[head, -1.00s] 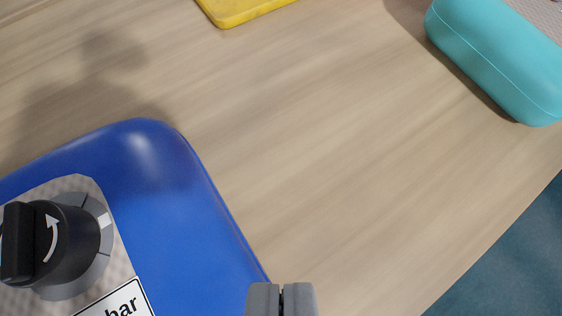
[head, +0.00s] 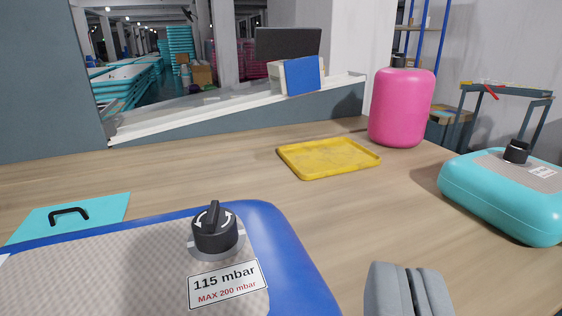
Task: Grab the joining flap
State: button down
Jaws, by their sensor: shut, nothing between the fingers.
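A flat turquoise panel (head: 100,212) with a black handle (head: 68,215) lies at the left, beyond the far edge of the blue-edged inflatable track (head: 290,240). It may be the joining flap; I cannot tell for sure. The blue track has a grey top, a black valve knob (head: 214,229) and a label reading 115 mbar. My gripper (head: 408,285) is at the lower right, shut and empty. It is right of the blue track and far from the turquoise panel.
A yellow tray (head: 285,157) lies mid-table. A pink inflatable cylinder (head: 402,108) stands behind it to the right. A turquoise inflatable (head: 505,195) with a black valve lies at the right. The wooden table (head: 385,215) is bare between the blue track and this inflatable.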

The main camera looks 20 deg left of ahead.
aim_at(59, 219)
jog(key=u, duration=1.45)
